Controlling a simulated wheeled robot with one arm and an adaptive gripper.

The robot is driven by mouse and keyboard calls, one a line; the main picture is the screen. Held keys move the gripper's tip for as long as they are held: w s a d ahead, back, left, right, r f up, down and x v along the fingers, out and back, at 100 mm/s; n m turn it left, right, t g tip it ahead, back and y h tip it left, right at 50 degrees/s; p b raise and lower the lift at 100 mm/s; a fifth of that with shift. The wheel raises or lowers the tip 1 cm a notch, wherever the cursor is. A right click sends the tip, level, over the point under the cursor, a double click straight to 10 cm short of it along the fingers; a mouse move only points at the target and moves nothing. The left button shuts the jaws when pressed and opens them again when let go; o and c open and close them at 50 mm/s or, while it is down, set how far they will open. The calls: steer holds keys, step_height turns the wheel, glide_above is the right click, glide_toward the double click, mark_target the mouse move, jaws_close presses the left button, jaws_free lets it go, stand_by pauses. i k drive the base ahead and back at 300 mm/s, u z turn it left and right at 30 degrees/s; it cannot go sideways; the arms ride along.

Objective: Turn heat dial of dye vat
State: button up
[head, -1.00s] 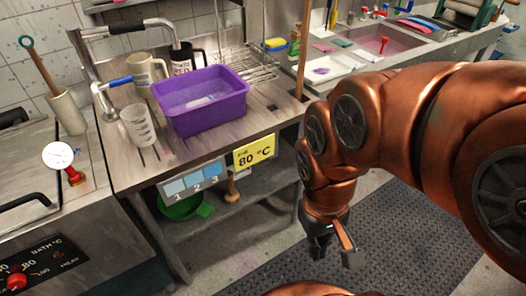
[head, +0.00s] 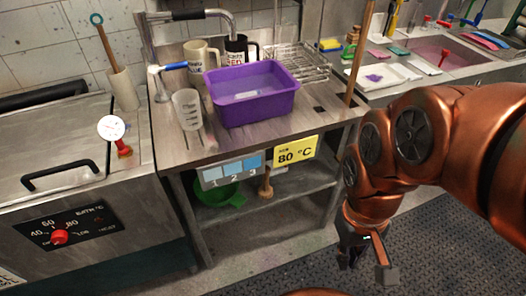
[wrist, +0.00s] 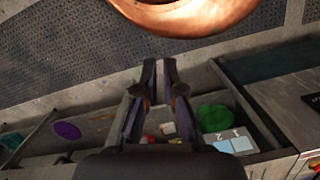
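The dye vat (head: 40,195) is a steel unit at the left of the head view, with a black handle on its lid. Its heat dial is a red knob (head: 59,237) on a black panel marked 40, 60, 80 and BATH °C. The knob's pointer is too small to read clearly. My gripper (head: 368,262) hangs low at the right, over the floor and well away from the dial. Its fingers stand apart and empty; they also show in the wrist view (wrist: 160,64). The dial is not seen in the wrist view.
A yellow 80 °C card (head: 296,151) hangs on the front of the steel bench. A purple tub (head: 250,105), a clear beaker (head: 187,108) and mugs stand on it. A white gauge (head: 111,128) rises beside the vat lid. Floor before the bench looks clear.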

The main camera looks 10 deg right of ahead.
mark_target(60, 237)
steer(key=u, duration=0.35)
steer(key=k, duration=0.85)
steer(key=u, duration=1.35)
steer(key=i, duration=0.5)
